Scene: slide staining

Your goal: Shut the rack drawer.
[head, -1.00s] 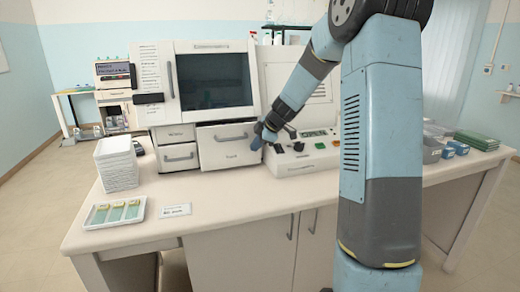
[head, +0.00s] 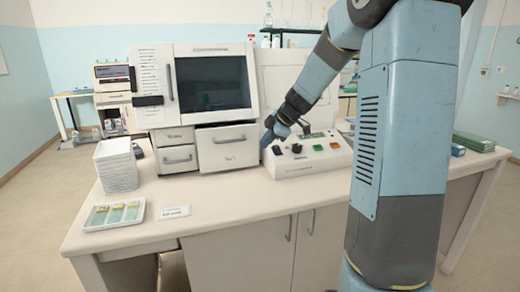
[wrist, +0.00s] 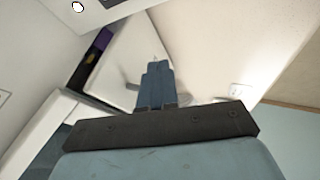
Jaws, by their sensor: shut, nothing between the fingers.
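The rack drawer (head: 228,152) is the wide white drawer low in the analyser, under the dark window, with a bar handle on its front. In the head view its front stands a little forward of the cabinet face, so it looks partly out; how far is hard to tell. My gripper (head: 266,142) is shut and empty, just right of the drawer's right edge, beside the control panel. I cannot tell whether it touches the drawer. In the wrist view the blue fingers (wrist: 155,80) are together in front of a white panel, with a dark gap showing purple to its left.
The control panel (head: 310,165) with knobs and coloured buttons lies right of the drawer. Two smaller drawers (head: 178,158) are to its left. The counter before the drawer is clear.

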